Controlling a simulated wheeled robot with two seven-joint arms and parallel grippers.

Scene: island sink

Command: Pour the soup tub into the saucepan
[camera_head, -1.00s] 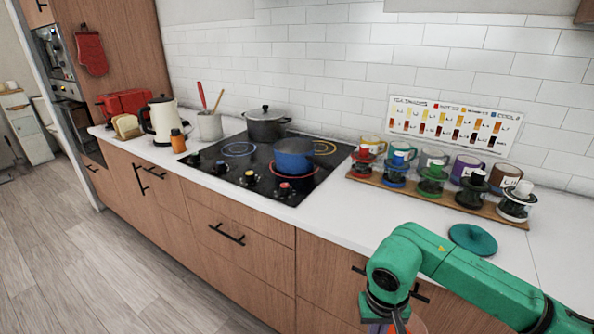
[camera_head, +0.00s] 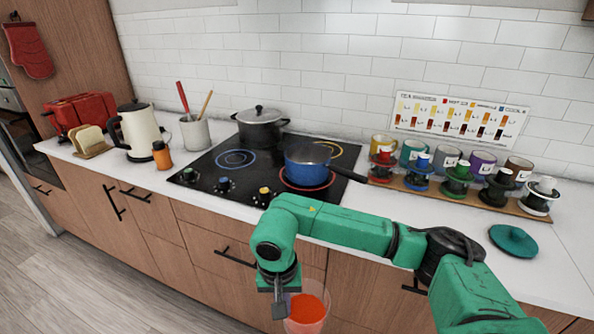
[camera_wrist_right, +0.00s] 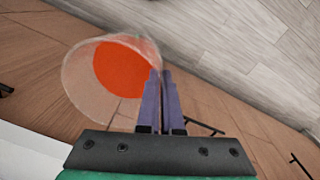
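The soup tub (camera_head: 306,309) is a clear cup of orange-red soup at the bottom of the head view, in front of the drawers and below counter height. It also shows in the right wrist view (camera_wrist_right: 88,82). My right gripper (camera_wrist_right: 162,76) has its two fingers nearly together at the tub's rim, with the thin wall pinched between them. The fingertips are hard to see in the head view. The blue saucepan (camera_head: 308,157) sits on the red-ringed front burner, its dark handle pointing right. The tub is apart from it, nearer me. My left gripper is not in view.
A lidded grey pot (camera_head: 260,127) stands on the back of the black cooktop (camera_head: 215,175). A wooden rack (camera_head: 420,189) of mugs and coloured stands is to the right, near a teal lid (camera_head: 513,240). A kettle (camera_head: 139,131) and orange bottle (camera_head: 162,156) are left.

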